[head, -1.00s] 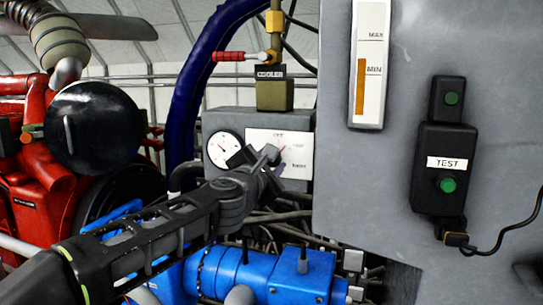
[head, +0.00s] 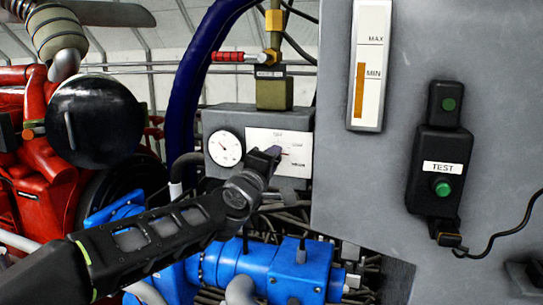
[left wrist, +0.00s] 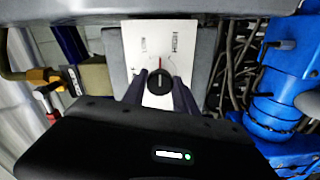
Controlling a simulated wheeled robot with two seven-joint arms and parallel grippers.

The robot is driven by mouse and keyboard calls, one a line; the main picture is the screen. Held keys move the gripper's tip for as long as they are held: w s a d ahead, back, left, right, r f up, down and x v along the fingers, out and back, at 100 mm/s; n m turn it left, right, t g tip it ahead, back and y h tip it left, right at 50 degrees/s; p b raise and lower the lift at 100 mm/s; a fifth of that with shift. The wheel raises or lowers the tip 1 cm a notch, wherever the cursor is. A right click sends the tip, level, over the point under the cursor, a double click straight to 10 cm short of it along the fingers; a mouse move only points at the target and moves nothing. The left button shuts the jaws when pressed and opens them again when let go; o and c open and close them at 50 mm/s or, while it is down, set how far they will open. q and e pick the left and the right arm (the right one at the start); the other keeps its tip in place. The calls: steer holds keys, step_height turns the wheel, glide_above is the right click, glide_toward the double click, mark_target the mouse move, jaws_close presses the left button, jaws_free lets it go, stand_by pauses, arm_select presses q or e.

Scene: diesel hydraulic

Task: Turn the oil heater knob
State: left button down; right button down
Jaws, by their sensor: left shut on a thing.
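The oil heater knob (left wrist: 158,84) is a round black knob with a red pointer line, on a white labelled plate (left wrist: 160,38). In the left wrist view its pointer line points up the picture. My left gripper (left wrist: 157,88) has one finger on each side of the knob and is shut on it. In the head view, my left gripper (head: 274,153) is at the white plate (head: 262,139) on the grey box and hides most of the knob. My right gripper is in neither view.
A round gauge (head: 226,147) sits left of the plate. A red-handled valve (head: 228,57) is above. A large grey panel (head: 340,165) with a TEST switch box (head: 437,190) stands close on the right. Blue pump parts (head: 265,270) and hoses lie below.

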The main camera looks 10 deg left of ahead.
arm_select(q)
steer(key=shift+f+m+p, duration=0.15)
steer(key=shift+m+p, duration=1)
steer(key=shift+m, duration=1.55)
steer(key=c, duration=1)
jaws_free()
steer(key=shift+o, duration=0.2)
steer(key=s+b, duration=0.1)
steer(key=s, duration=0.6)
steer(key=shift+s+a, duration=0.25)
steer(key=shift+s, duration=0.15)
